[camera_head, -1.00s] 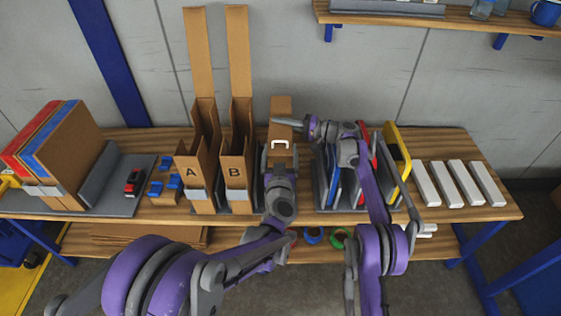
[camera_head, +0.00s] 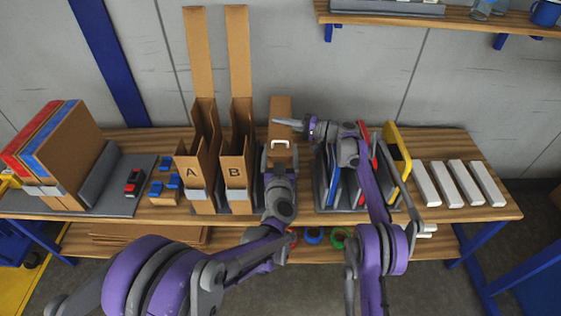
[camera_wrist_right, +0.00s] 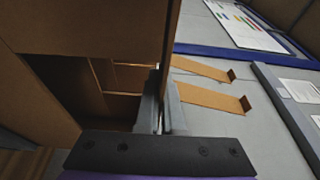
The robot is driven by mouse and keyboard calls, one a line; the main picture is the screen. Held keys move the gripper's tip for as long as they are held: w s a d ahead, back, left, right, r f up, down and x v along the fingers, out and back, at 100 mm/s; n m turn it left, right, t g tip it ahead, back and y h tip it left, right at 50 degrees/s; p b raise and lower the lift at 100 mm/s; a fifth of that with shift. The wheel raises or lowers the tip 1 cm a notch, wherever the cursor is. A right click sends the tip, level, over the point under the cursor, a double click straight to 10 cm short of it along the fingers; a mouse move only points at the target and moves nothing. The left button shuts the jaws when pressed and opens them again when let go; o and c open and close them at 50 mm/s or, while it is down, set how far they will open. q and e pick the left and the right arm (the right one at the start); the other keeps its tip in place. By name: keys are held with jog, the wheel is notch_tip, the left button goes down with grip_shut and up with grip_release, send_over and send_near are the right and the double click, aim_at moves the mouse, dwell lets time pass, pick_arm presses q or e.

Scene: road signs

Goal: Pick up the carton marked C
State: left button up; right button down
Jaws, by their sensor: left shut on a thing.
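A brown carton (camera_head: 281,106) stands right of the cartons marked A (camera_head: 193,172) and B (camera_head: 234,172). No letter C is readable on it; my arm hides its lower front. My left gripper (camera_head: 279,160) is shut on this carton from the front, low down, below a white bracket-like shape (camera_head: 279,143). My right gripper (camera_head: 285,122) reaches in from the right, its fingers across the carton's upper part. In the right wrist view, the right fingers (camera_wrist_right: 161,118) are close together at the edge of a cardboard panel (camera_wrist_right: 85,28); their exact grip is unclear.
Cartons A and B have tall raised flaps close on the left. A rack (camera_head: 330,180) of upright panels and a yellow frame (camera_head: 399,150) stand close on the right. White bars (camera_head: 460,183) lie farther right. Open wooden tabletop (camera_head: 440,214) shows along the front right.

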pick_arm(q)
jog(key=shift+r, duration=0.1)
pick_arm(e)
jog(key=shift+r, duration=0.1)
dwell(0.3)
